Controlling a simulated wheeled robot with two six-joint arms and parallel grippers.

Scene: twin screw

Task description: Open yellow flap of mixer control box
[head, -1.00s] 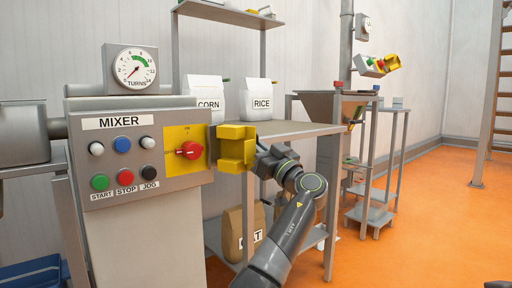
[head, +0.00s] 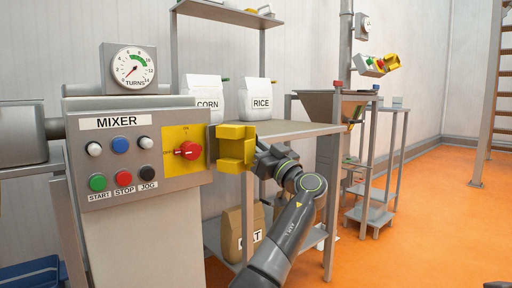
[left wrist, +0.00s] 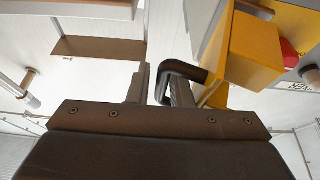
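The yellow flap (head: 236,147) stands swung out at the right of the mixer control box (head: 119,182), in front of the yellow switch plate (head: 170,139). The red knob (head: 188,150) on the plate is uncovered. In the left wrist view the flap (left wrist: 250,55) is close at upper right, with a bent black handle (left wrist: 190,70). My left gripper (head: 262,158) is beside the flap's right side. Its fingers (left wrist: 158,88) are apart around part of the handle, with a thin light gap beside the left finger. Contact is hard to tell. My right gripper is out of view.
A steel table (head: 290,131) with corn and rice bags (head: 258,99) stands behind my left arm. A dial (head: 130,69) sits on top of the box. A hopper stand (head: 340,105) is farther right. The orange floor (head: 430,205) at right is open.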

